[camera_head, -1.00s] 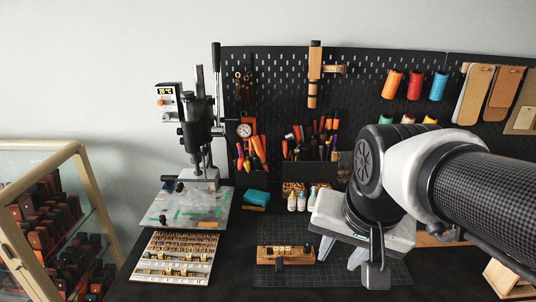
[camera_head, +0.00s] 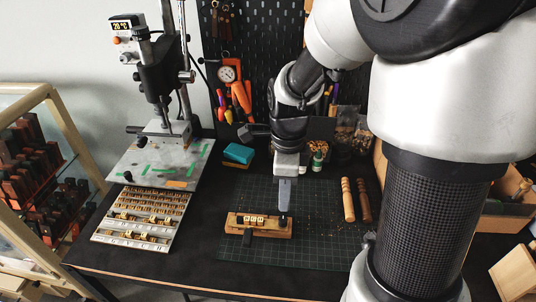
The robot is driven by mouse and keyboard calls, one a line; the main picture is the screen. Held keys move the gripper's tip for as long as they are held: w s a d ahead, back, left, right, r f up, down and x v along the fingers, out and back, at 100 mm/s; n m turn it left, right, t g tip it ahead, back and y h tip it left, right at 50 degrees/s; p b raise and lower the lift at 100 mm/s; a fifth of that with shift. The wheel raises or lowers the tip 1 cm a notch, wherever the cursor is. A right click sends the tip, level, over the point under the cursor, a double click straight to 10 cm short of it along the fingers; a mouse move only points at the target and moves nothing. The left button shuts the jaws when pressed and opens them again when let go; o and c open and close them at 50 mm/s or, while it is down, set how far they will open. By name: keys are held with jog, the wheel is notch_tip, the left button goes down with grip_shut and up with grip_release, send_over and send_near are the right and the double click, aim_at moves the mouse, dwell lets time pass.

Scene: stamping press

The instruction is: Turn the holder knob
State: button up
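The holder (camera_head: 268,231) is a wooden block with small letter type in its top, lying on the dark green cutting mat near the front. A small dark knob (camera_head: 284,221) shows at its right end, and a black handle-like part (camera_head: 248,237) sticks out at its front. My gripper (camera_head: 285,205) points down right above the knob end, with its finger tip close to the knob. I see the gripper from the side as one grey finger, so its opening is hidden. I cannot tell whether the tip touches the knob.
The stamping press (camera_head: 165,85) stands at the back left, with a type tray (camera_head: 143,217) in front of it. A teal block (camera_head: 239,153) and small bottles (camera_head: 316,161) lie behind the mat. Two wooden handles (camera_head: 348,200) lie right of the holder. A glass cabinet (camera_head: 40,97) is at far left.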

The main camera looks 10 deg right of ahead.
aim_at(283, 219)
notch_tip(283, 219, down, 9)
jog(key=b, duration=0.7)
jog(key=shift+s, duration=0.1)
jog(key=shift+r, duration=0.1)
jog(key=shift+c, duration=1)
jog(key=c, duration=0.4)
